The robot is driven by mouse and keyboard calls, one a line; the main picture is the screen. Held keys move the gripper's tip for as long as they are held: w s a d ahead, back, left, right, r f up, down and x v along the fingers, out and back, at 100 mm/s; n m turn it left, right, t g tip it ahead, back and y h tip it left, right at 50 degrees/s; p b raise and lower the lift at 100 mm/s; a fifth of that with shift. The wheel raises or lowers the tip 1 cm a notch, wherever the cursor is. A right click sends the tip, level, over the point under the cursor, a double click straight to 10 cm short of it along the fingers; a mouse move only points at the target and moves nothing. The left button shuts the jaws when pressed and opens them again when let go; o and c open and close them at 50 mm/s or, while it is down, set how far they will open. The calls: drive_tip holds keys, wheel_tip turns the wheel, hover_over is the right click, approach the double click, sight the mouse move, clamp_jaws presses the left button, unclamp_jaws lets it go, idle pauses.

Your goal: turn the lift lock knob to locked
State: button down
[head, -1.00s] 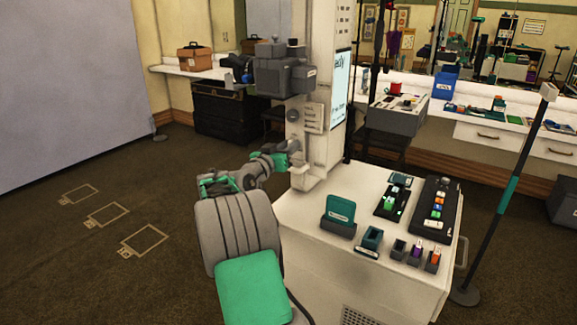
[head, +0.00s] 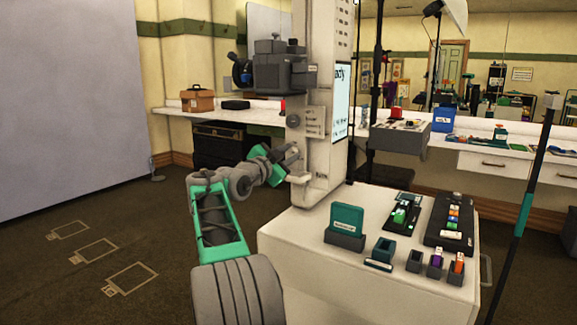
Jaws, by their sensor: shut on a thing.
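The white lift column (head: 324,160) stands at the back of the white cart. My gripper (head: 291,157) is at its left face, below a round dark dial (head: 293,121) and a small label plate (head: 314,121). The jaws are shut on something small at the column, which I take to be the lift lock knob. The jaws and wrist hide it, so its setting cannot be read. A pale bracket (head: 299,178) sticks out just below the jaws.
The cart top (head: 300,235) carries a teal card in a holder (head: 346,226), small bins and a dark button panel (head: 450,225). A grey camera-like unit (head: 281,70) hangs on the column above my gripper. A dark pole (head: 520,210) stands at right.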

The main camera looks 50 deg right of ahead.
drive_tip(key=shift+f+m+b, duration=0.1)
drive_tip(key=shift+m+b, duration=0.35)
drive_tip(key=shift+m, duration=0.05)
drive_tip(key=c, duration=1.1)
unclamp_jaws()
drive_tip(key=shift+a, duration=0.15)
drive_tip(key=a, duration=0.7)
drive_tip(key=shift+s+a+f, duration=0.1)
drive_tip(key=shift+s+a, duration=0.15)
drive_tip(key=shift+s, duration=0.1)
